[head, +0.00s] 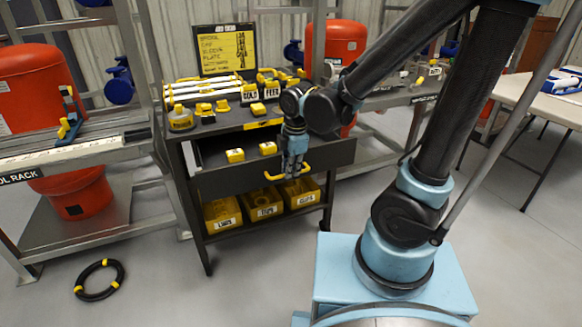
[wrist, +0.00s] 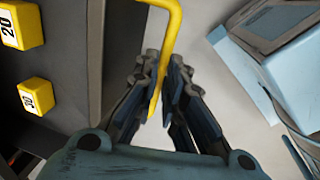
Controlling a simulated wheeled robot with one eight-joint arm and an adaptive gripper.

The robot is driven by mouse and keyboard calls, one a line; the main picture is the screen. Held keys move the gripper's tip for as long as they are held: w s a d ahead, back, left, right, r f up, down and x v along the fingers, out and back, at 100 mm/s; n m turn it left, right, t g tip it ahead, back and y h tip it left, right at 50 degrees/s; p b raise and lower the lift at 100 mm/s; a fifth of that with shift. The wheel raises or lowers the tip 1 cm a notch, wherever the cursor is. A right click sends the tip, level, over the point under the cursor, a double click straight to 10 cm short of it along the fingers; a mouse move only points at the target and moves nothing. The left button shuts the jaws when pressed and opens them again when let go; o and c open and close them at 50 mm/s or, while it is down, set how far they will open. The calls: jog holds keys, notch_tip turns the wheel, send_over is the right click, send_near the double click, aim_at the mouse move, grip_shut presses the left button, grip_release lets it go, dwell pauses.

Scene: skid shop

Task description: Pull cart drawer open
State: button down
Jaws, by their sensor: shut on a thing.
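The dark cart (head: 205,232) stands in the middle of the head view. Its drawer (head: 225,182) is pulled partly out, and two yellow blocks (head: 235,155) (head: 267,148) show inside it. The yellow drawer handle (head: 272,177) is on the drawer's front. My gripper (head: 290,172) reaches down in front of the drawer at the handle. In the wrist view my gripper (wrist: 162,105) is closed around the yellow handle (wrist: 172,40), with the bar between its fingers. The yellow blocks (wrist: 38,95) also show at the left of the wrist view.
Yellow bins (head: 222,215) sit on the cart's lower shelf, and yellow parts and a sign (head: 227,50) stand on top. A metal rack (head: 80,150) with red drums is at left. A black ring (head: 98,280) lies on the floor. Floor in front of the cart is clear.

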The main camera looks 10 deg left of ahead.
jog(key=c, duration=1.7)
grip_release()
jog(key=shift+s+d+r, duration=0.2)
jog(key=shift+s+r, duration=0.1)
jog(key=shift+r, duration=1.65)
jog(key=shift+s+d+r, duration=0.2)
jog(key=shift+s+r, duration=0.05)
jog(key=shift+r, duration=1.75)
jog(key=shift+s+d+r, duration=0.2)
jog(key=shift+s+r, duration=0.1)
jog(key=shift+r, duration=1.65)
jog(key=shift+d, duration=0.1)
jog(key=w+d+f+m, duration=0.2)
jog(key=d+f+m, duration=0.1)
jog(key=d+m, duration=1)
jog(key=s+d+f+m, duration=0.2)
jog(key=d+m, duration=0.1)
jog(key=d, duration=0.2)
jog(key=s+d+f+m, duration=0.2)
jog(key=d+m, duration=0.2)
jog(key=d, duration=0.1)
jog(key=s+d+f+m+h, duration=0.1)
jog(key=d+f+m, duration=0.1)
jog(key=d+m, duration=0.2)
jog(key=shift+s+d+f, duration=0.35)
jog(key=shift+s+d, duration=0.05)
jog(key=shift+d, duration=0.3)
